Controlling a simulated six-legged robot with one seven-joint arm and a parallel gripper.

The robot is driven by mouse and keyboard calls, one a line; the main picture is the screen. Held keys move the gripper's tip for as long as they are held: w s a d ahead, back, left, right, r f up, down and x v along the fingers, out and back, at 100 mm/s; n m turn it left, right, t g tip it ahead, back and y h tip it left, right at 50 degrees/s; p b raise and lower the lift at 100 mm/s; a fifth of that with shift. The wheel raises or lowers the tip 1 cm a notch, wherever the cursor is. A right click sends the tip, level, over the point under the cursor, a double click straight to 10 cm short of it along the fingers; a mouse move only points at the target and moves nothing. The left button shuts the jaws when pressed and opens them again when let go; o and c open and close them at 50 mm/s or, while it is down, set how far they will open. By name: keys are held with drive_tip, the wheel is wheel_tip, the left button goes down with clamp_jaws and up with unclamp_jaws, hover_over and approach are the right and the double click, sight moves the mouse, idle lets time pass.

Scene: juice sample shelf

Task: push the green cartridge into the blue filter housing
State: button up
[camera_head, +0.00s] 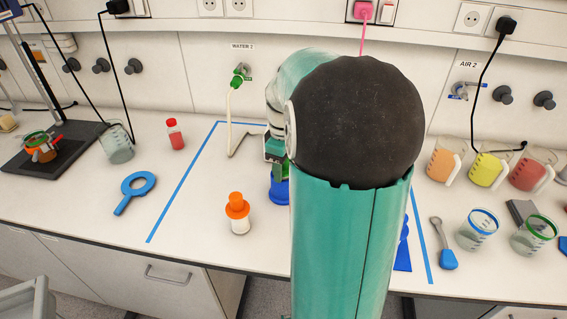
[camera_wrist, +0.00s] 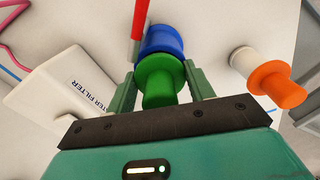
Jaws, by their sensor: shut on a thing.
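The green cartridge (camera_wrist: 160,82) is between the two fingers of my gripper (camera_wrist: 161,75), which is shut on it. The blue filter housing (camera_wrist: 160,40) lies straight beyond the cartridge in the wrist view, in line with it. In the head view the blue housing (camera_head: 279,190) stands on the bench, partly hidden behind my arm, with my gripper (camera_head: 276,165) just above it. I cannot tell how deep the cartridge sits in the housing, as the green part covers the join.
A white box marked as a water filter (camera_wrist: 75,95) and a red bar (camera_wrist: 139,18) are close in the wrist view. Blue tape (camera_head: 185,182) marks the work area; my arm hides its middle.

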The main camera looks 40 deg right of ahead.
drive_tip(key=shift+f, duration=0.15)
drive_tip(key=o, duration=1.1)
drive_tip(key=shift+f, duration=0.1)
drive_tip(key=shift+s+a, duration=0.1)
drive_tip(key=shift+a, duration=0.15)
drive_tip(key=r, duration=1.4)
drive_tip(key=shift+d+r, duration=0.2)
drive_tip(key=shift+d, duration=0.15)
